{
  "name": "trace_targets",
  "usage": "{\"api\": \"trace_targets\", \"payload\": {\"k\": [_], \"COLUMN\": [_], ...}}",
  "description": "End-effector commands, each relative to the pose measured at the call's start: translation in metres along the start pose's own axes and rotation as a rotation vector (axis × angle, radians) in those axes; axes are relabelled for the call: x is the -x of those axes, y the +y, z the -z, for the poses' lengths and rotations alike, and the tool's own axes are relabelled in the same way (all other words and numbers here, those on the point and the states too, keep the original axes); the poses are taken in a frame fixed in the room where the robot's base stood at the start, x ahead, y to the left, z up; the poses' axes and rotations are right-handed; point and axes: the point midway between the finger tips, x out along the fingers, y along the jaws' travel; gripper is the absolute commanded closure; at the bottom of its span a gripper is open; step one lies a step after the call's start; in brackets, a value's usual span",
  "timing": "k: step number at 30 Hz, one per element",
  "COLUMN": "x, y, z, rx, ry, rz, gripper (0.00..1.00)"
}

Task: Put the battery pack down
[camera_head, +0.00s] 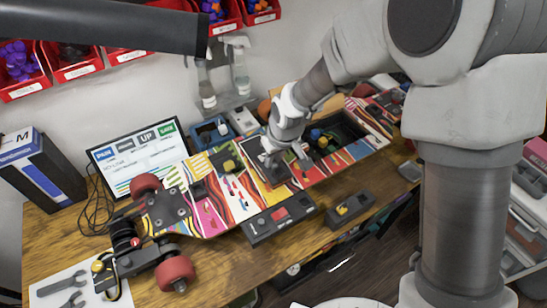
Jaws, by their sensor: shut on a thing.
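My gripper (286,159) points down over the middle of the colourful upturned board (208,210). It is shut on a dark block, which I take to be the battery pack (277,174). The gripper hides part of this block, and I cannot tell whether it touches the board below. To the right of the gripper, the board has an open dark compartment (349,127) with small parts inside.
Red wheels (176,272) are at the left. A monitor (137,157) and spray bottles (238,65) stand behind. Bare wooden table (60,235) shows at left.

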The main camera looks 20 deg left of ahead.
Motion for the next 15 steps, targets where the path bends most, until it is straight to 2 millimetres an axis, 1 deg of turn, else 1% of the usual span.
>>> {"api": "trace_targets", "payload": {"k": [4, 5, 6, 9, 15], "x": [-0.0042, -0.003, -0.0027, -0.0027, -0.0026], "y": [0.0002, 0.0001, 0.0001, 0.0001, 0.0001], "z": [-0.0007, -0.0009, -0.0009, -0.0009, -0.0009], "rx": [0.0, 0.0, 0.0, 0.0, 0.0], "ry": [0.002, 0.0, 0.0, 0.0, 0.0], "rz": [0.0, 0.0, 0.0, 0.0, 0.0], "gripper": [1.0, 0.75, 0.68, 0.5, 0.5]}}
